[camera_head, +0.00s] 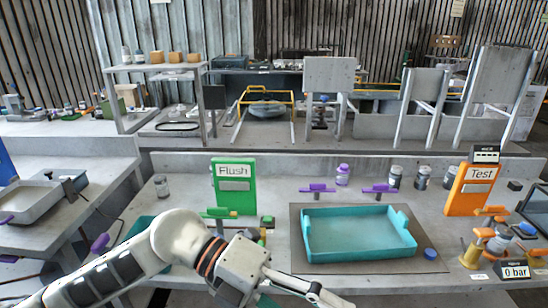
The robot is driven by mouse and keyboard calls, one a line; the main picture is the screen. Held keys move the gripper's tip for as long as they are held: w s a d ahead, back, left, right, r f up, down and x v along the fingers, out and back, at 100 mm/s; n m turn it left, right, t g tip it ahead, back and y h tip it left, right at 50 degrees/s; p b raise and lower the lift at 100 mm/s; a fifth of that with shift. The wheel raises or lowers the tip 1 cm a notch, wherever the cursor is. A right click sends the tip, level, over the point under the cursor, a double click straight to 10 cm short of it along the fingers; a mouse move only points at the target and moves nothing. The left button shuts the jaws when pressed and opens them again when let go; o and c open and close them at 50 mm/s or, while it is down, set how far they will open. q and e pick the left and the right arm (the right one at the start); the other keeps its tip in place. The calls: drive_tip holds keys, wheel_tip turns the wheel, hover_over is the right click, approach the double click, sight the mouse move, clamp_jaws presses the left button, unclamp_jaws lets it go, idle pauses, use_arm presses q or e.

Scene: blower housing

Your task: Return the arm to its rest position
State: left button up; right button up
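My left arm (125,262) comes in from the lower left, white with dark panels and an orange-ringed wrist. Its gripper (322,296) points to the lower right, in front of the bench's front edge and below the teal tray. Its fingertips are near the bottom of the picture, small and seen from the side, so I cannot tell whether they are open or shut. No object is clearly seen between them. My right arm and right gripper are not in view.
A teal tray (358,254) sits on a dark mat on the bench. A green Flush sign (234,186) stands behind my wrist. An orange Test sign (472,189), gauges and valves stand at right. Purple-handled valves (318,188) and small jars line the back.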

use_arm(q)
drive_tip(key=w+a+r+n+t+h, duration=0.1)
drive_tip(key=w+r+n+t+h, duration=0.4)
drive_tip(key=w+n+t+h, duration=0.45)
drive_tip(key=w+a+f+n+t+y, duration=0.3)
drive_tip(key=a+f+n+t+y, duration=0.3)
drive_tip(key=n, duration=0.3)
drive_tip(key=w+a+f+n+t+y, duration=0.3)
drive_tip(key=a+f+n+t+y, duration=0.1)
drive_tip(key=a+f+n+t, duration=0.35)
drive_tip(key=s+a+f+n+g+y, duration=0.1)
drive_tip(key=a+f+n+y, duration=0.25)
drive_tip(key=f, duration=0.45)
drive_tip(key=s+a+f+n+g+y, duration=0.1)
drive_tip(key=s+a+f+n+y, duration=0.2)
drive_tip(key=f, duration=0.5)
drive_tip(key=s+a+f+n+g+y, duration=0.1)
drive_tip(key=s+a+f+n+g, duration=0.1)
drive_tip(key=s+f, duration=0.3)
drive_tip(key=s+a+f+n+g+y, duration=0.2)
drive_tip(key=s+f, duration=0.4)
drive_tip(key=f, duration=0.4)
drive_tip(key=shift+a+g+y, duration=0.3)
drive_tip(key=shift+a+g, duration=0.2)
drive_tip(key=shift+a, duration=0.5)
